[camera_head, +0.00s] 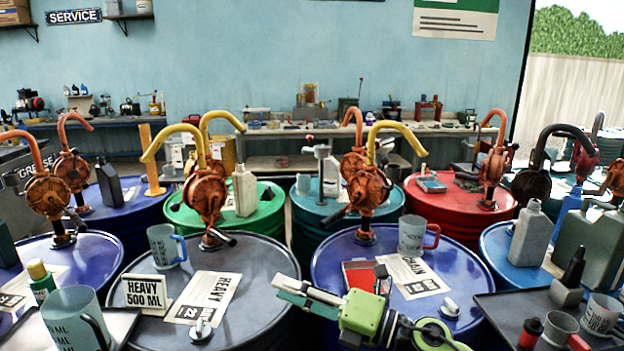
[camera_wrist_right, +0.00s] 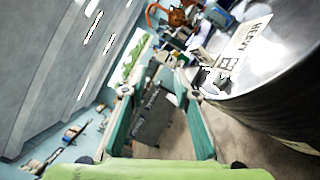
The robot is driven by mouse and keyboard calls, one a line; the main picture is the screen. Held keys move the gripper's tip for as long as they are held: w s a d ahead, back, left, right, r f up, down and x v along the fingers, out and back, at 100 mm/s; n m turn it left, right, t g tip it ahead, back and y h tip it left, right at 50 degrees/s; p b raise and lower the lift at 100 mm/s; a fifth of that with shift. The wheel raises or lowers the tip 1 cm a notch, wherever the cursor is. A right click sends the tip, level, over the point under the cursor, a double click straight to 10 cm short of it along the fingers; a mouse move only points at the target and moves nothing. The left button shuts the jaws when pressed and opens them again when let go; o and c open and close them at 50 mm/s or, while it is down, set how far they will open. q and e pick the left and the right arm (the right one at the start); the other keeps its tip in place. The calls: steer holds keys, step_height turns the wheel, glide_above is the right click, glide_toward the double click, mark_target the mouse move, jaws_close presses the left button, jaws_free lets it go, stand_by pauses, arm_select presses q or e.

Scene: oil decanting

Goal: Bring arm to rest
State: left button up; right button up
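My right gripper (camera_head: 288,293) hangs in front of the gap between the grey drum and the front blue drum. In the right wrist view its two fingers (camera_wrist_right: 158,95) stand apart with nothing held between them. Its green body and arm come in from the bottom of the head view. A measuring jug with a blue handle (camera_head: 162,247) stands upright on the grey drum (camera_head: 250,275), apart from the gripper. A "HEAVY 500 ML" sign (camera_head: 146,292) and a "HEAVY" sheet (camera_head: 208,297) are also on that drum. My left gripper is not in view.
The front blue drum (camera_head: 455,268), close to the gripper, carries a jug with a red handle (camera_head: 413,236), a red box (camera_head: 361,274) and an orange pump (camera_head: 368,190). More drums with pumps stand behind. Trays with jugs and bottles are at both lower corners.

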steer(key=w+d+f+m+t+h, duration=0.25)
steer(key=d+m+t+h, duration=0.95)
steer(key=m, duration=0.9)
steer(key=s+d+f+m+g+h, duration=0.3)
steer(key=s+d+f+m, duration=0.2)
steer(key=f, duration=0.3)
steer(key=s+d+f+m+g+h, duration=0.3)
steer(key=s+d+f+m, duration=0.15)
steer(key=f, duration=0.25)
steer(key=s+d+f+m+g, duration=0.2)
steer(key=s+f+g, duration=0.4)
steer(key=s, duration=0.6)
steer(key=s+d+f+m+g, duration=0.15)
steer(key=s+f+g, duration=0.25)
steer(key=s+f, duration=0.65)
steer(key=s+f+g, duration=0.1)
steer(key=s+f, duration=0.2)
steer(key=f, duration=1.8)
steer(key=s+d+f+g, duration=0.1)
steer(key=s+d+f, duration=0.1)
steer(key=s+f, duration=1.6)
steer(key=shift+d+g+y, duration=0.25)
steer(key=shift+g+y, duration=0.05)
steer(key=shift+g, duration=0.1)
